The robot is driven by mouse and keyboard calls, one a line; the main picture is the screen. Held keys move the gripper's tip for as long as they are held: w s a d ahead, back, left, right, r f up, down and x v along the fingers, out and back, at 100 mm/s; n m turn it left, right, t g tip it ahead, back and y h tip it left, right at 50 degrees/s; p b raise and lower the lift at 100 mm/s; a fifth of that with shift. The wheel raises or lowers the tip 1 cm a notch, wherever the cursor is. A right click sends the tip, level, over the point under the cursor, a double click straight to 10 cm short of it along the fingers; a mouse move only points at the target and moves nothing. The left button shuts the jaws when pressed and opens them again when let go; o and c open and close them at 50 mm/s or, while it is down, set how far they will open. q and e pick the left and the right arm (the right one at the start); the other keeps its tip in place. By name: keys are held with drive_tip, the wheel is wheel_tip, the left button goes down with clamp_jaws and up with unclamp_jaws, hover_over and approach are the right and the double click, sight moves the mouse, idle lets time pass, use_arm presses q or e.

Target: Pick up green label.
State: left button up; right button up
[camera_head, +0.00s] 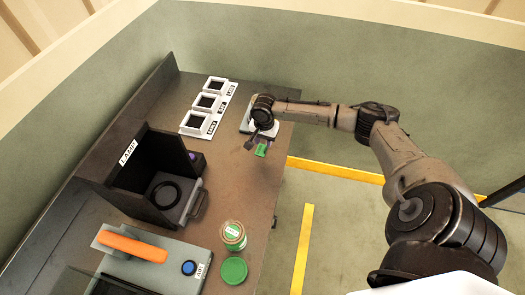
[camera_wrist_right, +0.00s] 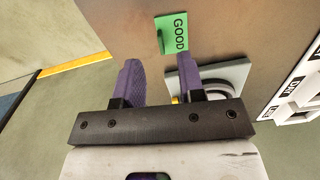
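The green label (camera_wrist_right: 172,33) reads "GOOD" and lies on the brown table top near its edge. In the right wrist view it is just beyond the fingertips, ahead of the right-hand finger. In the head view it is a small green patch (camera_head: 261,150) just below my right gripper (camera_head: 263,140), partly hidden by it. In the wrist view the two purple fingers of my right gripper (camera_wrist_right: 158,75) stand apart with nothing between them, so it is open. My left gripper is not in view.
A grey plate with a white round part (camera_wrist_right: 225,78) lies beside the right finger. White labelled trays (camera_head: 207,107) stand at the back. A black box (camera_head: 150,180), a jar (camera_head: 233,234), a green lid (camera_head: 233,270) and an orange-handled device (camera_head: 132,246) stand nearer.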

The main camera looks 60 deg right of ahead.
sight(265, 151)
drive_tip(key=shift+d+f, duration=0.1)
drive_tip(key=shift+f, duration=3.25)
drive_tip(key=shift+s, duration=0.1)
clamp_jaws()
